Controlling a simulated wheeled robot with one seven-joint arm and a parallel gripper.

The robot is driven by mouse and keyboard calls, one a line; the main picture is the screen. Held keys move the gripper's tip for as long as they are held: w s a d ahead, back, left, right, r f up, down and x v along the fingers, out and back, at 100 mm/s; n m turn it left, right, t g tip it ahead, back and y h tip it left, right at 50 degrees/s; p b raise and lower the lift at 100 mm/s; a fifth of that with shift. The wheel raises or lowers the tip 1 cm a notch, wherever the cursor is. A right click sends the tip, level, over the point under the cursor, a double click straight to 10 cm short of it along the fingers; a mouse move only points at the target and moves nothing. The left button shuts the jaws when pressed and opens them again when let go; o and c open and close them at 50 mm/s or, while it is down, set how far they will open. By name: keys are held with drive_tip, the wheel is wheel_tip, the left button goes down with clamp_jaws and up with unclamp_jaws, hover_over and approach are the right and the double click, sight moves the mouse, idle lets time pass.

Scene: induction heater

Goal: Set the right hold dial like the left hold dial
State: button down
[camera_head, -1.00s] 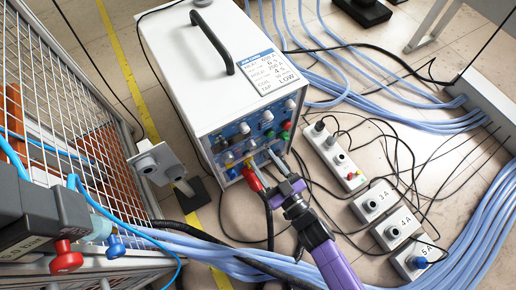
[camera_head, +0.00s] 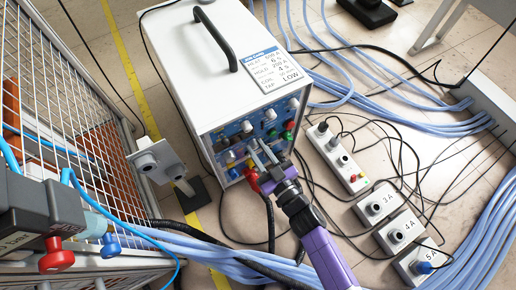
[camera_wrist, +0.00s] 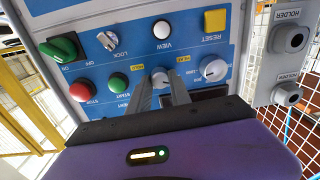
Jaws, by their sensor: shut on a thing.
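The white heater's blue front panel (camera_wrist: 120,45) fills the wrist view, its lettering upside down. A small white dial (camera_wrist: 160,77), with yellow HOLD tags close by, sits between the two fingers of my gripper (camera_wrist: 161,82). My gripper is shut on this dial. A larger white dial (camera_wrist: 213,69) with printed scale marks stands just beside it, apart from the fingers. The pointer of the held dial is too small to read. In the head view my gripper (camera_head: 263,150) reaches the lower part of the panel and hides some of its controls.
A grey holder (camera_head: 157,160) and wire cage stand left of the heater. Blue hoses and black cables cover the floor.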

drive_tip(key=shift+m+p, duration=0.3)
drive_tip(key=m+p, duration=0.1)
drive_tip(key=m, duration=0.2)
drive_tip(key=shift+r+m+p, duration=0.1)
drive_tip(key=shift+m+p, duration=0.2)
drive_tip(key=shift+p, duration=0.1)
drive_tip(key=shift+m+p, duration=0.55)
drive_tip(key=shift+m, duration=1.75)
drive_tip(key=shift+f, duration=0.2)
drive_tip(key=c, duration=1.2)
unclamp_jaws()
drive_tip(key=shift+d, duration=0.1)
drive_tip(key=shift+p+v, duration=1.25)
drive_tip(key=shift+v, duration=2.6)
